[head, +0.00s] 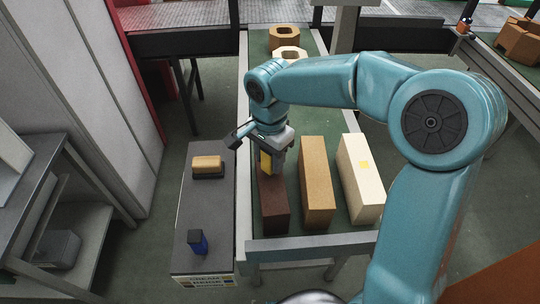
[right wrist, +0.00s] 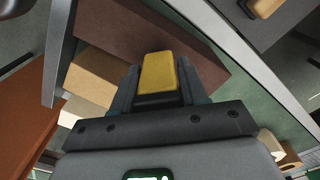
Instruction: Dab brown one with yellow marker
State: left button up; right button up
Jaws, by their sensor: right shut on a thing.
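The brown brick (head: 274,207) lies lengthwise on the green conveyor, the leftmost of three bricks. It also shows in the right wrist view (right wrist: 135,28), beyond the fingers. My right gripper (head: 268,165) is shut on the yellow marker (head: 266,162), a dark block with a yellow face, over the far end of the brown brick. The marker shows between the fingers in the right wrist view (right wrist: 158,73). I cannot tell whether it touches the brick. No yellow mark shows on the brick's visible surface. My left gripper is not in view.
An orange-tan brick (head: 317,184) and a cream brick (head: 359,190) with a yellow patch stand to the right. A grey side table (head: 205,205) holds an orange-topped block (head: 207,162) and a blue marker (head: 197,242). Hollow bricks (head: 284,38) sit farther up the conveyor.

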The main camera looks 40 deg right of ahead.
jog(key=shift+f+b, duration=0.5)
jog(key=shift+f, duration=0.15)
dwell(1.4)
jog(key=shift+r, duration=0.1)
notch_tip(320, 180, up, 6)
jog(key=p, duration=0.4)
jog(key=shift+p, duration=0.3)
jog(key=shift+r+p, duration=0.45)
jog(key=shift+r, duration=0.1)
jog(key=shift+f, duration=0.1)
